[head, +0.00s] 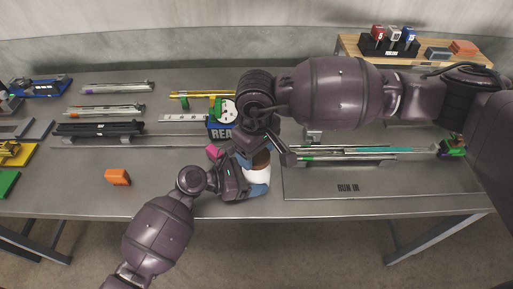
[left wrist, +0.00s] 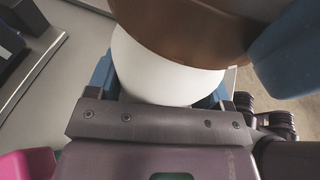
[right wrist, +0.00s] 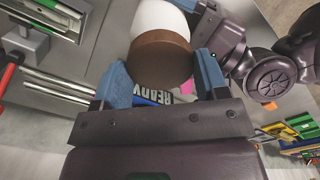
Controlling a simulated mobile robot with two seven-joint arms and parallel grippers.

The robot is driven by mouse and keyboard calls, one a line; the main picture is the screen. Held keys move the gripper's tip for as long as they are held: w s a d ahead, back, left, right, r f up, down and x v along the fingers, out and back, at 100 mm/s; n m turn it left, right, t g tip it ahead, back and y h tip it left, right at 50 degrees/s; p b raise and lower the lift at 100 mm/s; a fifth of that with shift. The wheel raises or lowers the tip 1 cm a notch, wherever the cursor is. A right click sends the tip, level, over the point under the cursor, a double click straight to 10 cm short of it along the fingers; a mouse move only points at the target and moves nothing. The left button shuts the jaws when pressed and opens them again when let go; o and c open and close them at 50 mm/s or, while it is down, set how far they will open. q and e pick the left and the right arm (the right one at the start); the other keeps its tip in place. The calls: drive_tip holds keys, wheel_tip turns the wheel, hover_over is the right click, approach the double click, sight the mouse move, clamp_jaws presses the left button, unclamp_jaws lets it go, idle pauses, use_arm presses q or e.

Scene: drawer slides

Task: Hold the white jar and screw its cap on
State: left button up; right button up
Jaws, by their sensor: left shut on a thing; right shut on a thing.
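The white jar (head: 257,173) is near the table's front edge, and it also shows in the left wrist view (left wrist: 160,75). My left gripper (head: 254,176) is shut on the jar, with blue fingers at its sides. The brown cap (right wrist: 160,62) is at the jar's mouth, and it also shows in the left wrist view (left wrist: 190,25). My right gripper (right wrist: 161,78) is shut on the cap, its blue fingers on either side. The thread is hidden, so I cannot tell how tightly the cap sits. In the head view my right arm partly covers the cap.
A blue READY box (head: 219,133) stands just behind the grippers. A pink block (head: 212,151) lies beside my left gripper. An orange block (head: 118,177) lies to the left. Drawer slides (head: 100,128) line the back. The RUN IN plate (head: 400,180) is on the right.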

drive_tip(key=shift+f, duration=0.6)
drive_tip(key=o, duration=1)
drive_tip(key=shift+c, duration=0.2)
drive_tip(key=n, duration=0.3)
drive_tip(key=shift+n, duration=0.3)
drive_tip(key=n, duration=0.3)
drive_tip(key=c, duration=1.3)
drive_tip(key=m, duration=0.6)
drive_tip(key=shift+m, duration=0.3)
